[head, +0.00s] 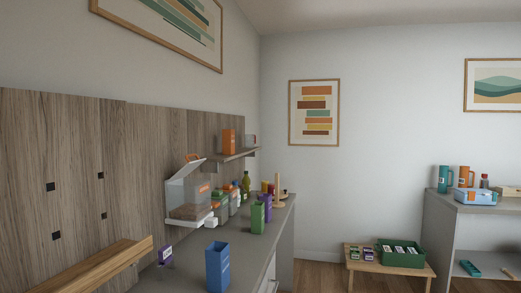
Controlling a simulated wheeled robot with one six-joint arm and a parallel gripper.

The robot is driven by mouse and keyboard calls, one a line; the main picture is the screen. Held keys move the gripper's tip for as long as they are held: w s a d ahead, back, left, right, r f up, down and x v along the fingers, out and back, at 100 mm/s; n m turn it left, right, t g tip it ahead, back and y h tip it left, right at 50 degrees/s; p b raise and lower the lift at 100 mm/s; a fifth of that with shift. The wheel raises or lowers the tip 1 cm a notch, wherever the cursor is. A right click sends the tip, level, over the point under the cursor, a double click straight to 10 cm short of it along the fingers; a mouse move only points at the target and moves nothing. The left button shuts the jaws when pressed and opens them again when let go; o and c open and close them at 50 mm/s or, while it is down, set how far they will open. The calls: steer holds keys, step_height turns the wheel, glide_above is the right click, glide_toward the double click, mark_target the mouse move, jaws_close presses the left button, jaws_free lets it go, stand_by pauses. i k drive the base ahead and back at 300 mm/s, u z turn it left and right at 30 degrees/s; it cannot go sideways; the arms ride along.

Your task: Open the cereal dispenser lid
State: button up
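The cereal dispenser (187,192) is a clear box against the wood-panelled wall, left of centre. Brown cereal shows in its lower part, and a white base (190,219) is under it. Its top (187,168) is a pale, slanted panel with a small orange patch near its upper edge. The dispenser is small in the view, so I cannot tell whether the lid is shut or partly raised. My gripper is not in view.
A blue open-topped box (217,267) stands on the grey counter (250,245) in front of the dispenser. Bottles (235,196) and green (257,217) and purple boxes stand beyond it. A wall shelf (235,156) juts out behind. A wooden ledge (95,268) is at lower left.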

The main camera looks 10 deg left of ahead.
mark_target(187, 168)
steer(key=z, duration=0.25)
steer(key=i, duration=3.55)
steer(key=u, duration=2.45)
